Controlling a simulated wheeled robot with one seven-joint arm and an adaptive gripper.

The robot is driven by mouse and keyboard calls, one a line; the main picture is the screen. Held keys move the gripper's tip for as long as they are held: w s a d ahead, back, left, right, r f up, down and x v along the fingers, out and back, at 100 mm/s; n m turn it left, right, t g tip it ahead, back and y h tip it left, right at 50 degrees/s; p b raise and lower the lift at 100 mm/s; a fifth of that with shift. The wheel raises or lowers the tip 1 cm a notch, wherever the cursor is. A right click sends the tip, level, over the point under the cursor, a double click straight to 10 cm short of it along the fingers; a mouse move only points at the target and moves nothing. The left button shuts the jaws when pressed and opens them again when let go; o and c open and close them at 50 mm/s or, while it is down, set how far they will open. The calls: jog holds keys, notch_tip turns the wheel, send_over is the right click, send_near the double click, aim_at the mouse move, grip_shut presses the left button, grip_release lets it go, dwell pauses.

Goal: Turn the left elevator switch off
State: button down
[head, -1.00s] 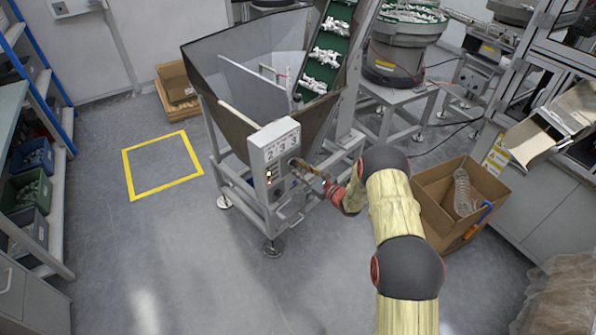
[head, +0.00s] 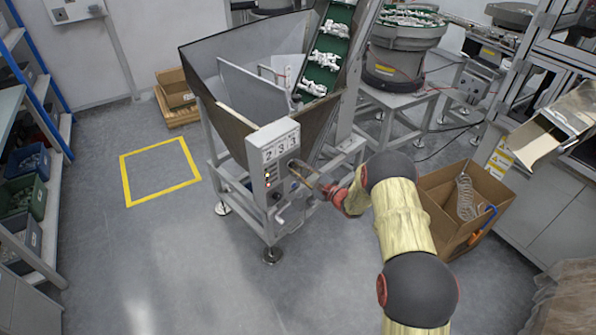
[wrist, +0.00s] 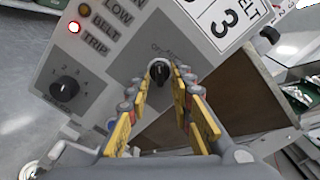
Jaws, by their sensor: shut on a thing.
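The elevator's control box (head: 273,160) is a light grey panel on the front of the hopper stand, with a "BELT 3" style number plate on top. In the wrist view a black rotary switch (wrist: 158,71) with small lettering above it sits between my fingertips. My gripper (wrist: 158,84) has its yellow and red fingers closed in on both sides of this switch. In the head view my gripper (head: 296,168) reaches the panel's right side from the right. A second black knob (wrist: 65,88) with a numbered dial sits to the left, apart from my fingers.
A red lamp (wrist: 74,28) is lit beside TRIP. The hopper (head: 228,85) and green belt (head: 324,60) rise behind the panel. A cardboard box (head: 450,215) stands right of my arm. Floor around the yellow square (head: 160,172) is clear.

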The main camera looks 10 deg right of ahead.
dwell(0.3)
jog(key=c, duration=1.6)
grip_release()
jog(key=v, duration=1.2)
